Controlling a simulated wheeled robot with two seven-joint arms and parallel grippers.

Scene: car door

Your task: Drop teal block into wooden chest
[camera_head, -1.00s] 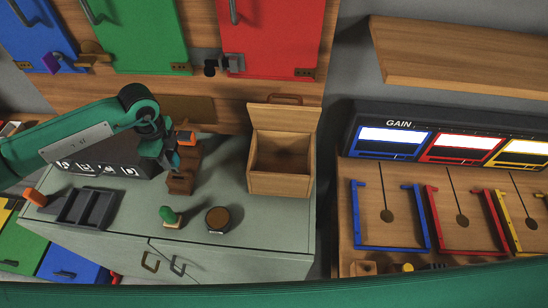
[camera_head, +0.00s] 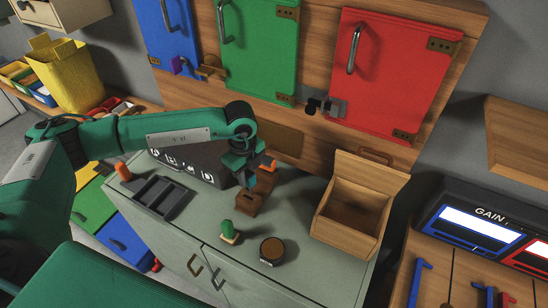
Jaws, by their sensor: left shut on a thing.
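The wooden chest (camera_head: 346,227) stands open on the right part of the grey cabinet top, its lid tilted back and its inside visible. My left gripper (camera_head: 243,177) is left of the chest, at the brown wooden stand (camera_head: 257,191). It is shut on a small teal piece (camera_head: 241,180), which looks like the teal block; it is mostly hidden and blends with the gripper's colour. I cannot tell whether the block touches the stand. My right gripper is out of view.
A green knob on a base (camera_head: 229,232), a round dark-rimmed disc (camera_head: 272,251) and a dark divided tray (camera_head: 161,197) sit on the cabinet top (camera_head: 310,270). Red, green and blue doors stand behind.

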